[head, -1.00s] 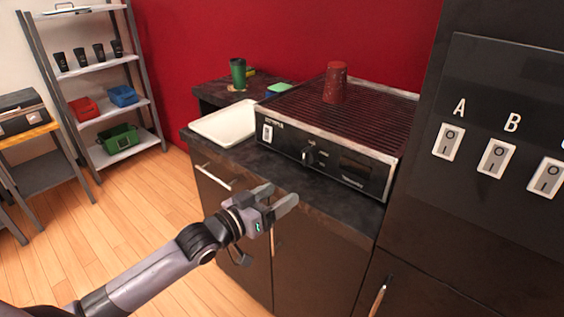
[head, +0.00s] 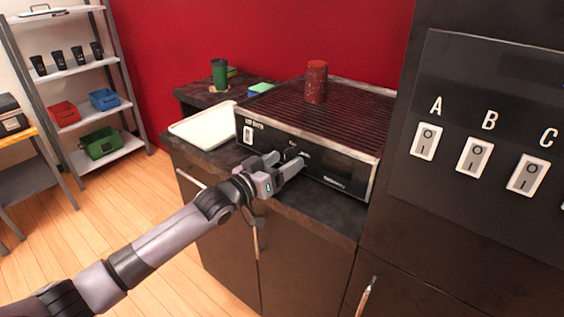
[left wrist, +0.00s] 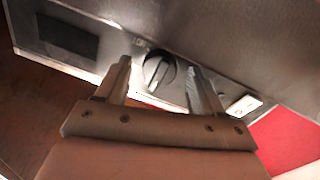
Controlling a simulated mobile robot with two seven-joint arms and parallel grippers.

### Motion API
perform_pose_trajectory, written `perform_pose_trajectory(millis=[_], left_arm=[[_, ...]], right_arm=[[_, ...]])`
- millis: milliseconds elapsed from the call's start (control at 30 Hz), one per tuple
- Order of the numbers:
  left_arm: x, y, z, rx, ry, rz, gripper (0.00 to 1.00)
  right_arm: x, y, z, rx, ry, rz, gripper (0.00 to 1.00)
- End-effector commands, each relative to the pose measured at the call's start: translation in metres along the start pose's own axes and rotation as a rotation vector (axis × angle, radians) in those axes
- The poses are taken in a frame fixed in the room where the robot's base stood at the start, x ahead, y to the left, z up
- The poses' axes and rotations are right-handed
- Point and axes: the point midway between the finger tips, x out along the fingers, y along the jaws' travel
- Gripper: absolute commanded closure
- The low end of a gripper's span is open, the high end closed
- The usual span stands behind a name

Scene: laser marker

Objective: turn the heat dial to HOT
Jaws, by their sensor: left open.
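The heat dial (left wrist: 159,72) is a round dark knob on the front panel of the black grill machine (head: 345,172). In the left wrist view it lies between the two fingers of my left gripper (left wrist: 160,80), which are open with a gap on each side. In the head view my left gripper (head: 285,162) is at the machine's front and partly hides the dial (head: 291,151). The lettering around the dial is too small to read. My right gripper is not in view.
A white rocker switch (left wrist: 243,106) sits on the same panel beside the dial. A red cup (head: 316,82) stands on the grill top. A white tray (head: 205,127) lies left of the machine. A dark wall panel with switches A (head: 428,141), B and C is at right.

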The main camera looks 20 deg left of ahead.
Motion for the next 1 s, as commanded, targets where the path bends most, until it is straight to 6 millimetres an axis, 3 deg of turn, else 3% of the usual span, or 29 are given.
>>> perform_pose_trajectory(millis=[300, 500, 1000], left_arm=[[0.0025, 0.0000, -0.0002, 0.000, 0.000, 0.000, 0.32], [0.0023, 0.0000, -0.0002, 0.000, 0.000, 0.000, 0.88], [0.0022, 0.0000, -0.0018, 0.120, -0.010, -0.002, 0.88]], right_arm=[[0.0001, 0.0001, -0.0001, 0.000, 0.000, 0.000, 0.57], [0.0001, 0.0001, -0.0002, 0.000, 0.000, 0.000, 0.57], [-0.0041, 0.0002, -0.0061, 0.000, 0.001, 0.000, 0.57]])
